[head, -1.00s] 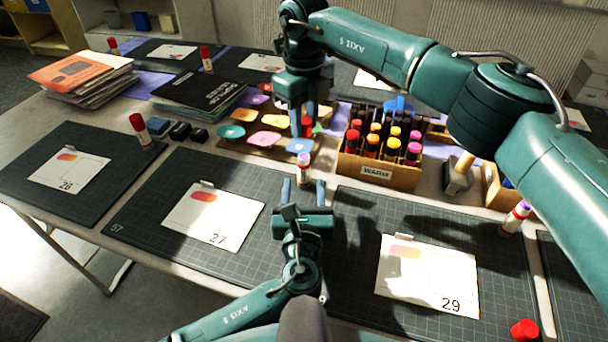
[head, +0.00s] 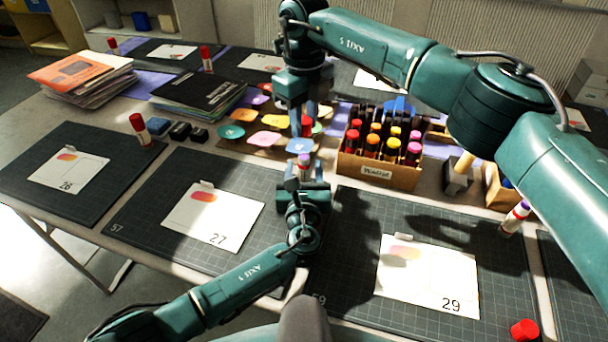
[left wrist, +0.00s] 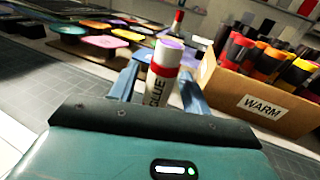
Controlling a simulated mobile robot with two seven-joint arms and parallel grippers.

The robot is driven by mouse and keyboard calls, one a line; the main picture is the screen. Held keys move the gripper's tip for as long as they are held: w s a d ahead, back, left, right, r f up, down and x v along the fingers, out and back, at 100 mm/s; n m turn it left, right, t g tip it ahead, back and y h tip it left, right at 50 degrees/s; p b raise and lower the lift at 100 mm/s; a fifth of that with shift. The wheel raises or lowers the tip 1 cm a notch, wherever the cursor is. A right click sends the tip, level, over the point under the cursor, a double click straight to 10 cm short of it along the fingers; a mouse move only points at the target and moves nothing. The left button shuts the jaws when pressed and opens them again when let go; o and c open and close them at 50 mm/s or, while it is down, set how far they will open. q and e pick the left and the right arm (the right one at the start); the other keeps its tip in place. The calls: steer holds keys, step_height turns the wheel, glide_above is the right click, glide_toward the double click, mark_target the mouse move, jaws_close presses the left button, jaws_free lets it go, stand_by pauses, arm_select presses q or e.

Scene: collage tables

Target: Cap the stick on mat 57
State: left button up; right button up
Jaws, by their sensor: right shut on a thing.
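An uncapped white glue stick (head: 304,167) with a purple top stands upright near the back right corner of mat 57 (head: 130,222). In the left wrist view the glue stick (left wrist: 162,75) shows a red band and the word GLUE. My left gripper (head: 304,178) is low around the stick, its blue fingers open on either side. My right gripper (head: 303,124) hangs just behind and above the stick. It is shut on a small red cap (head: 307,128), partly hidden by the fingers.
The WARM box (head: 352,172) of capped sticks stands close on the right. A loose red cap (head: 524,330) lies at the front right. An uncapped stick (head: 515,217) stands at the right, and a red-capped stick (head: 140,128) at the left.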

mark_target(304, 156)
arm_select(q)
jaws_close()
stand_by(0.4)
arm_select(e)
steer(key=shift+f, duration=2.5)
steer(key=shift+f, duration=0.15)
steer(key=shift+f, duration=0.75)
steer(key=shift+f, duration=0.6)
steer(key=o, duration=1)
